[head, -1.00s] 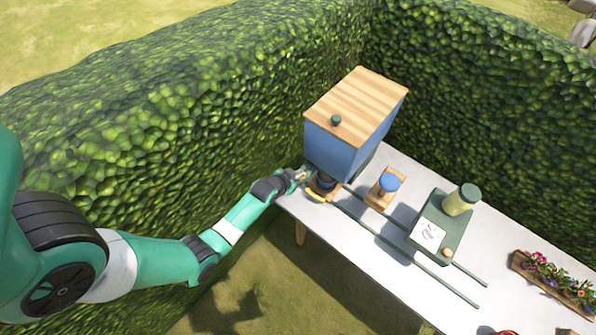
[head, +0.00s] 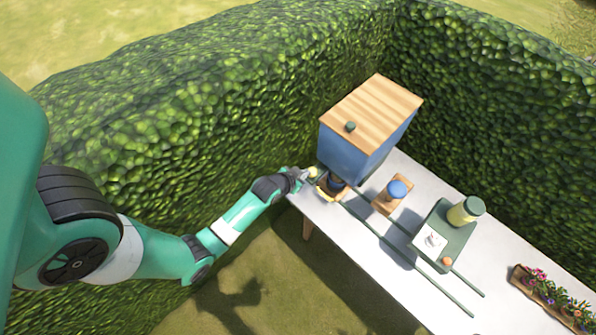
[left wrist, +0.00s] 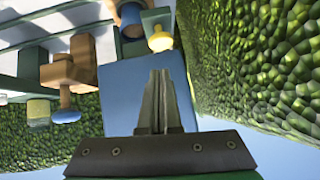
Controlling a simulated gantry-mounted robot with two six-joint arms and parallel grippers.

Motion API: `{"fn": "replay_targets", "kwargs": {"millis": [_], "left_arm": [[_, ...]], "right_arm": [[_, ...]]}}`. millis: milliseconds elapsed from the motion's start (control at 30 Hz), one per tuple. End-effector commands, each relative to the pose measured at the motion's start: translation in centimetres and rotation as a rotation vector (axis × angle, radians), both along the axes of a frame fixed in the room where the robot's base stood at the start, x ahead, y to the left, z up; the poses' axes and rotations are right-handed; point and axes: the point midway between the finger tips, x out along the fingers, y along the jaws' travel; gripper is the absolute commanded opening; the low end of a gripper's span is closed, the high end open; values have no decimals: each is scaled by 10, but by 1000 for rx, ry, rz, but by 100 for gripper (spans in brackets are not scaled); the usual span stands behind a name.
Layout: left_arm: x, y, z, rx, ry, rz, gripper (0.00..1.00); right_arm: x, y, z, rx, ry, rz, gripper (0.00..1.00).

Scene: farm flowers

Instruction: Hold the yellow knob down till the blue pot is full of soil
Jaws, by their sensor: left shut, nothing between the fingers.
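The blue dispenser box (head: 345,152) with a wooden lid stands at the table's far left corner. The yellow knob (head: 313,173) is at its lower left side and also shows in the left wrist view (left wrist: 160,40). The blue pot (head: 338,183) sits low by the box, mostly hidden; part of it shows in the left wrist view (left wrist: 131,14). I cannot see how much soil it holds. My left gripper (head: 303,175) is shut and empty beside the knob. In the left wrist view its fingertips (left wrist: 160,73) appear just short of the knob; contact is unclear. My right gripper is out of view.
A wooden block with a blue top (head: 397,190), a green stand (head: 425,255) with a yellow-green jar (head: 466,210), and a flower planter (head: 550,298) occupy the table (head: 375,265). Dark rails run along it. A tall hedge (head: 190,125) borders the left and back.

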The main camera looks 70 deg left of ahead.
Motion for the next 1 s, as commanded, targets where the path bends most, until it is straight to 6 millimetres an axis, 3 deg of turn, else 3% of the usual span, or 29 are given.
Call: {"fn": "replay_targets", "kwargs": {"millis": [100,300,1000], "left_arm": [[-16,-11,19,2,-4,0,0],[-30,-21,35,2,-4,-1,0],[-31,-24,37,3,-5,-9,0]], "right_arm": [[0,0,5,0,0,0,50],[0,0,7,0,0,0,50],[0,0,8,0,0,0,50]]}}
